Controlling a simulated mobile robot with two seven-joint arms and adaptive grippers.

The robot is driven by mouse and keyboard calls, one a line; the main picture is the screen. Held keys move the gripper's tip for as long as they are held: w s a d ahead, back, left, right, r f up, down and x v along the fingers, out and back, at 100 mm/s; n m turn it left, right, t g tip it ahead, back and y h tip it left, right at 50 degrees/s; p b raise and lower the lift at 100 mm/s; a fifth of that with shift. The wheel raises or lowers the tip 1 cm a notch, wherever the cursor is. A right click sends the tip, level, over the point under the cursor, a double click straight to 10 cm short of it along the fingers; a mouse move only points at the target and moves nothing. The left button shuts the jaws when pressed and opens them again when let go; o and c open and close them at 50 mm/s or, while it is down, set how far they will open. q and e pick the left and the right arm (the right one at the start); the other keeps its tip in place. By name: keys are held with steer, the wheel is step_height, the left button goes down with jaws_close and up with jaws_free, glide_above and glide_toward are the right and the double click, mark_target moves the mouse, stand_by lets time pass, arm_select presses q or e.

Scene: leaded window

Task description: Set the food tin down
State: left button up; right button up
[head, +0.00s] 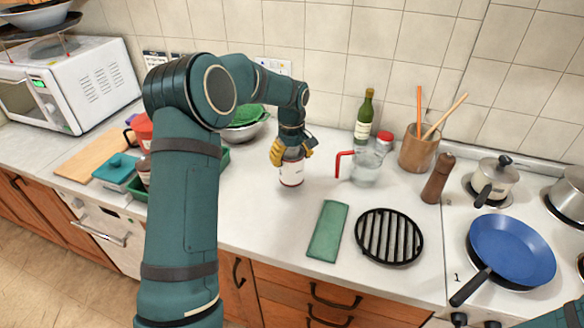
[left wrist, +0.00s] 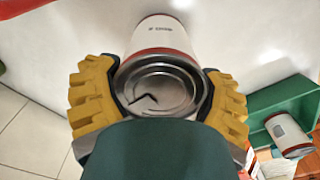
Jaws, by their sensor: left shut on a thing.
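The food tin (head: 291,174) is a white can with a red band and a metal lid. It is upright at the counter, and I cannot tell whether its base touches the surface. My left gripper (head: 291,153) is shut on the tin near its top, with yellow fingers on both sides. In the left wrist view the tin (left wrist: 163,38) sits between the fingers of the left gripper (left wrist: 160,95), its lid facing the camera. My right gripper is out of view; only part of an arm of mine shows at the bottom right.
A glass jug (head: 367,167) with a red handle stands right of the tin. A green tray (left wrist: 285,97) holds another can (left wrist: 288,134). A green cloth (head: 327,231) and black grate (head: 389,236) lie in front. Counter around the tin is clear.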

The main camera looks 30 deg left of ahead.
arm_select(q)
steer(key=shift+f, duration=1.8)
steer(key=shift+f, duration=0.1)
steer(key=o, duration=1.2)
